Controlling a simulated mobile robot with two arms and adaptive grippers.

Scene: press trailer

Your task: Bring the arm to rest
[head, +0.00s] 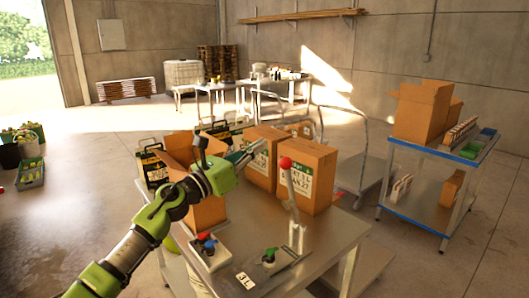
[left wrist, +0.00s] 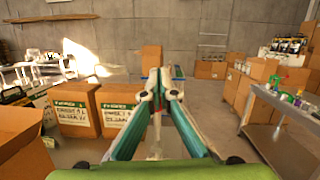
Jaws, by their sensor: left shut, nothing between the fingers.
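My left arm, green and black, comes in from the left in the head view and reaches over the metal table (head: 318,243). My left gripper (head: 252,152) is shut and empty, in front of the cartons in the picture. In the left wrist view the closed fingertips of my left gripper (left wrist: 159,84) meet in the middle with nothing between them. A lever with a red ball knob (head: 285,163) stands on the table, to the right of the gripper. My right gripper is in neither view.
Two closed labelled cartons (head: 308,177) stand on the table, beside an open carton (head: 178,148) partly behind my arm. A control plate with coloured knobs (head: 208,243) is at the table's front. A blue-edged cart (head: 416,205) with boxes stands right. Floor between them is partly clear.

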